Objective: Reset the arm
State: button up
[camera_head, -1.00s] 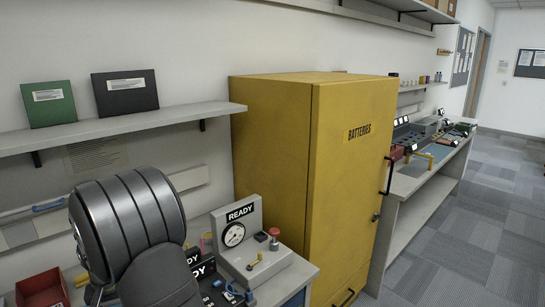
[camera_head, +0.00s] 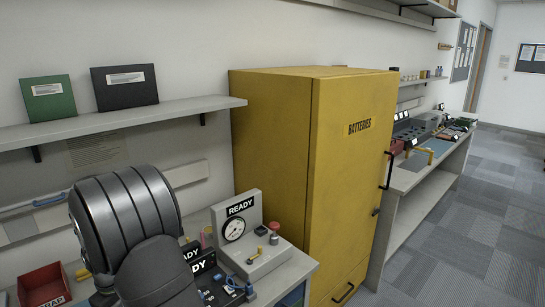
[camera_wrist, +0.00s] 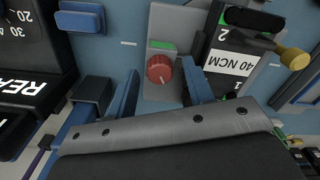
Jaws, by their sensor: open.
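My gripper (camera_wrist: 160,78) shows in the wrist view as two blue fingers, spread apart with nothing held between them. A small grey device with a red knob (camera_wrist: 159,69) lies beyond the gap between the fingertips; whether they touch it I cannot tell. My dark, rounded arm links fill the lower left of the head view, and they hide part of the bench. The gripper itself is hard to make out in that view.
In the wrist view a block labelled "40 NCM" (camera_wrist: 231,63) is close right of the fingers, and a dark gauge box (camera_wrist: 28,75) is left. In the head view a READY gauge stand (camera_head: 246,236), a red bin (camera_head: 43,287) and a yellow battery cabinet (camera_head: 275,140) surround the arm.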

jog(key=n, duration=1)
dwell(0.5)
dwell(0.4)
